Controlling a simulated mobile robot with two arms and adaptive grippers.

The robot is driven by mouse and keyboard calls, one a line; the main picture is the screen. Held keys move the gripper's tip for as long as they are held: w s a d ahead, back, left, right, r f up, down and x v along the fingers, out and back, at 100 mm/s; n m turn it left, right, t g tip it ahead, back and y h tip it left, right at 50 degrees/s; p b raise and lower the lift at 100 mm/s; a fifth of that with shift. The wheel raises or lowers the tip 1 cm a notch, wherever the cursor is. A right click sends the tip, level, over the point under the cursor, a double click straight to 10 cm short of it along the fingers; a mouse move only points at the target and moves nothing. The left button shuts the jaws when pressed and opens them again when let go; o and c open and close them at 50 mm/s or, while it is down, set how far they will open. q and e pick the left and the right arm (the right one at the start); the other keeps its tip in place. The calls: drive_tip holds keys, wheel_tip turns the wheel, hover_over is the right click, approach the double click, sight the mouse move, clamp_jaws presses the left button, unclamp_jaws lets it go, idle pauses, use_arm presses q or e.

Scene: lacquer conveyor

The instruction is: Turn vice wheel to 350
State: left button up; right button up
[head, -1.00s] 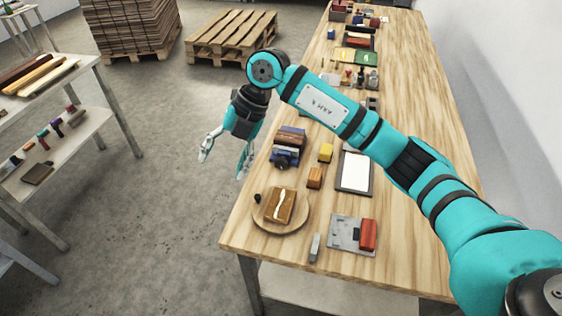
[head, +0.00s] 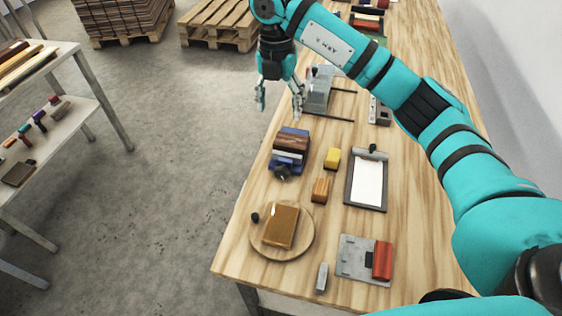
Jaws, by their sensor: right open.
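The vice (head: 290,148) is a blue-jawed block with brown and dark pieces between its jaws, near the table's left edge. Its dark round wheel (head: 282,173) is on the side nearest me; its markings are too small to read. My right gripper (head: 279,107) is open and empty, fingers pointing down and spread apart. It appears beyond the vice, near the table's left edge, and is apart from the wheel. My left gripper is not in view.
A round wooden plate (head: 266,250) carries a brown block (head: 281,226). Yellow (head: 332,158) and orange (head: 320,189) blocks, a clipboard (head: 369,185) and a grey plate with a red block (head: 382,260) lie nearby. A grey rail fixture (head: 319,90) stands behind my gripper.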

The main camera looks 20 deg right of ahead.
wheel_tip(320, 180, down, 7)
drive_tip(key=b, duration=0.6)
approach(282, 168)
use_arm(q)
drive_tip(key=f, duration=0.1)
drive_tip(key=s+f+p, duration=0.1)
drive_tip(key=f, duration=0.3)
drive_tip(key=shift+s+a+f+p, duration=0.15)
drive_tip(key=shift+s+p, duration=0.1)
drive_tip(key=shift+p, duration=0.1)
use_arm(e)
wheel_tip(282, 168, down, 11)
drive_tip(key=shift+s+d+f, duration=0.1)
drive_tip(key=shift+f, duration=0.05)
drive_tip(key=shift+c, duration=0.5)
drive_tip(key=c, duration=1.1)
